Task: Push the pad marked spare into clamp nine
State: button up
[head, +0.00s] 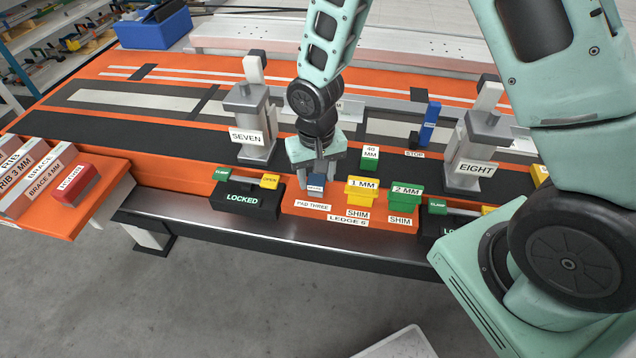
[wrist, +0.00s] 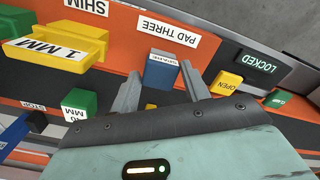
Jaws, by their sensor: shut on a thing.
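My gripper (head: 316,178) is low over the orange ledge marked LEDGE 6 (head: 370,228), shut on a small blue block (head: 316,187) behind the PAD THREE label. In the wrist view the blue block (wrist: 161,70) stands between the two grey fingers of my gripper (wrist: 160,72). Its white label is too small to read, so I cannot tell whether it says spare. Post clamps marked SEVEN (head: 247,137) and EIGHT (head: 476,168) stand behind the ledge. I see no clamp marked nine.
Yellow 1 MM (head: 361,190) and green 2 MM (head: 406,196) shims stand right of the blue block. A green 40 MM block (head: 370,157) and a tall blue block (head: 430,122) stand behind. A LOCKED toggle box (head: 243,199) is left. A red block (head: 77,182) sits farther left.

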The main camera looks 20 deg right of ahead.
jog(key=shift+f, duration=0.3)
jog(key=o, duration=1.2)
jog(key=shift+c, duration=0.2)
notch_tip(320, 180, up, 9)
jog(key=p, duration=0.7)
